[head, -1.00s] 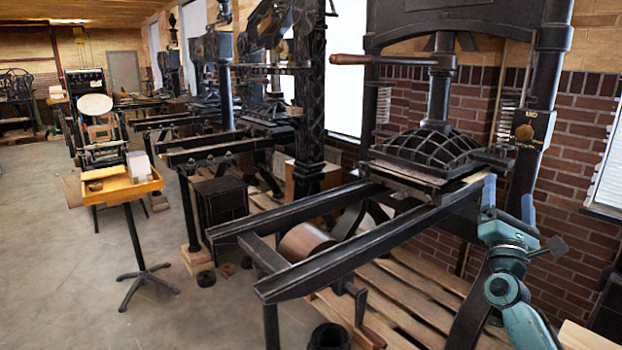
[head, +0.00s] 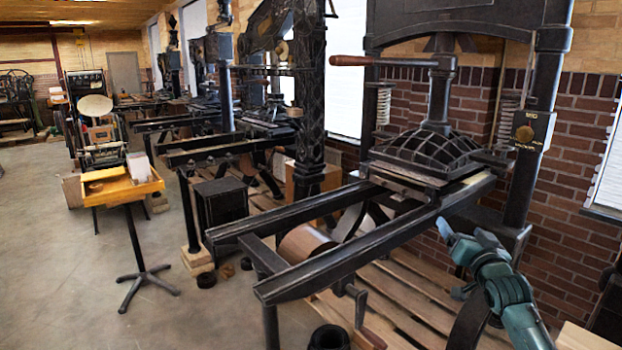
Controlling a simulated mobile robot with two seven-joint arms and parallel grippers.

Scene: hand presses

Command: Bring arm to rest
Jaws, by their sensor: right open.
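My right arm comes in from the lower right in the head view. My right gripper (head: 463,234) is open and empty, its light blue fingers apart and pointing up and to the left. In the picture it lies just right of and below the rail of the nearest hand press (head: 428,150). I cannot tell whether it touches the press; a gap seems to show. My left gripper and left arm are not in view.
The near press's long rails (head: 345,262) reach out toward the lower left, over a wooden pallet (head: 405,298). A wooden handle (head: 350,61) sticks out above. A yellow tray on a stand (head: 122,191) is at left. Open concrete floor (head: 60,290) lies around it.

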